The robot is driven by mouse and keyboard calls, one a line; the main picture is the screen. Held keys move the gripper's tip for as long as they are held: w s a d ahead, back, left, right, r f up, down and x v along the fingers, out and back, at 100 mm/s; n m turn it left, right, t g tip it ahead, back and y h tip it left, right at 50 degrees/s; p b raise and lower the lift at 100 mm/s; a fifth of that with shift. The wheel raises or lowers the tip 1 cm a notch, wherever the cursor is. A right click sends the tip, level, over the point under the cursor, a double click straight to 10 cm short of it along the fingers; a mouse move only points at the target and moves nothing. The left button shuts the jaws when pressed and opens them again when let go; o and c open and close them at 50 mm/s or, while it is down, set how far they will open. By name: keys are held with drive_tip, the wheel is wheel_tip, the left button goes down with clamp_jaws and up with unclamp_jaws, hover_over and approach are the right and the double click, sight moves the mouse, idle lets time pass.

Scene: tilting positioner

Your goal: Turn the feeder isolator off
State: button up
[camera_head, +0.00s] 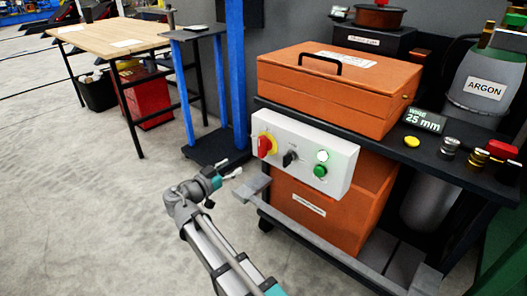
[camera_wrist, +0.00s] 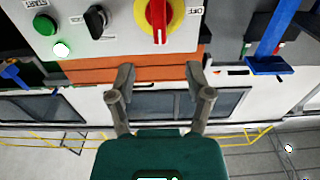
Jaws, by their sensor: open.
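The feeder isolator is a red handle on a yellow disc (camera_head: 265,145) at the left end of the white control panel (camera_head: 300,150). In the wrist view the isolator (camera_wrist: 158,14) is at the top edge, partly cut off. Its handle lies along the picture's vertical, with the word OFF to its right. My gripper (camera_head: 232,173) is left of and a little below the panel in the head view. In the wrist view my gripper (camera_wrist: 160,74) has its two fingers apart, with nothing between them. The isolator shows beyond the fingertips, not between them.
A black selector knob (camera_head: 290,158) and a green button (camera_head: 320,171) with a pale lamp (camera_head: 322,156) share the panel. An orange toolbox (camera_head: 335,95) sits above it. A blue post (camera_head: 237,75) stands behind left. Open floor (camera_head: 90,200) lies left.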

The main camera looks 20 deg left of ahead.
sight(259, 149)
drive_tip(key=shift+w+d, duration=0.1)
drive_tip(key=shift+w, duration=0.1)
drive_tip(key=x, duration=1.3)
drive_tip(key=shift+w+d, duration=0.1)
drive_tip(key=shift+w, duration=0.15)
clamp_jaws()
idle(0.4)
